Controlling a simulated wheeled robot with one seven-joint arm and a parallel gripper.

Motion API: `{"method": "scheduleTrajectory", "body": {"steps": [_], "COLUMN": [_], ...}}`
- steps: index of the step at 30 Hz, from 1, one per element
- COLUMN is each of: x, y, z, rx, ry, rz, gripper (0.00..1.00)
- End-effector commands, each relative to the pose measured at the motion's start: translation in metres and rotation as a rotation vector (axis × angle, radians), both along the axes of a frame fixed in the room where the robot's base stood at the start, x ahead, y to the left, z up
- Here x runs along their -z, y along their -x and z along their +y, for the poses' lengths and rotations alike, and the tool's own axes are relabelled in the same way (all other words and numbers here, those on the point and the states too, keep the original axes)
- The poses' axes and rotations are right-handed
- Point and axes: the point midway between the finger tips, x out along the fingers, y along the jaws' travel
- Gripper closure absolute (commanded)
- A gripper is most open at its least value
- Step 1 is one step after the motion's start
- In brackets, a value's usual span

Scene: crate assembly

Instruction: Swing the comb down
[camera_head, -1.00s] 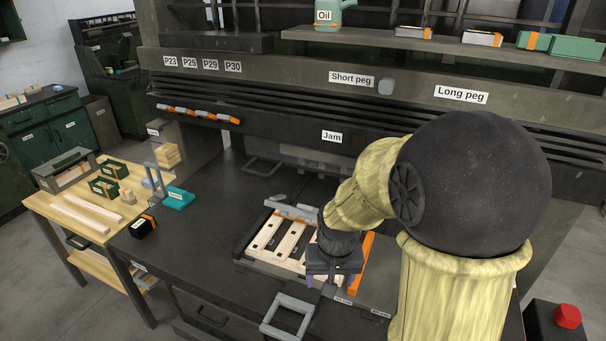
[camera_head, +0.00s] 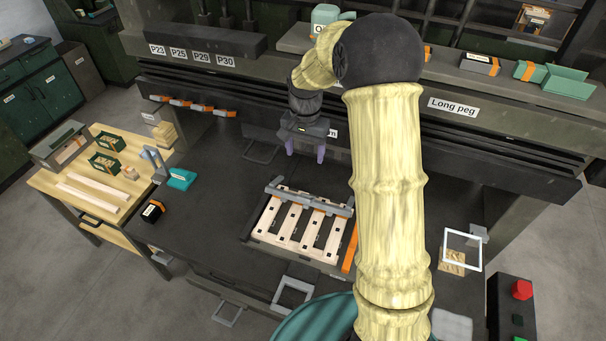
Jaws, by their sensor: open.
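A grey toothed bar (camera_head: 310,201), which looks like the comb, runs across the far ends of several pale wooden slats (camera_head: 290,226). The slats lie side by side in a dark fixture on the bench, with an orange strip (camera_head: 350,248) along the right side. I cannot tell from this view whether the bar touches the slats. My gripper (camera_head: 305,154) points down beyond the bar, near the machine's front face. Its two purple fingers are apart with nothing between them. It is clear of the bar. My arm hides the bench to the right of the fixture.
A teal block (camera_head: 181,179) and a black box (camera_head: 152,211) are at left. Orange-grey clips (camera_head: 194,106) line the ledge.

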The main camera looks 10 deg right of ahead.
Motion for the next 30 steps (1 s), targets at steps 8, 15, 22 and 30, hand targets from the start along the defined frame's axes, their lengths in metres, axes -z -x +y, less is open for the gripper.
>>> {"method": "scheduleTrajectory", "body": {"steps": [8,15,22,30], "x": [0.000,0.010,0.044,0.091], "y": [0.000,0.000,0.001,0.001], "z": [0.002,0.002,0.000,0.000], "rx": [-0.002,-0.002,0.002,0.001], "ry": [0.000,0.000,0.001,0.000], "rz": [0.001,0.004,0.006,0.006], "gripper": [0.33,0.33,0.33,0.33]}}
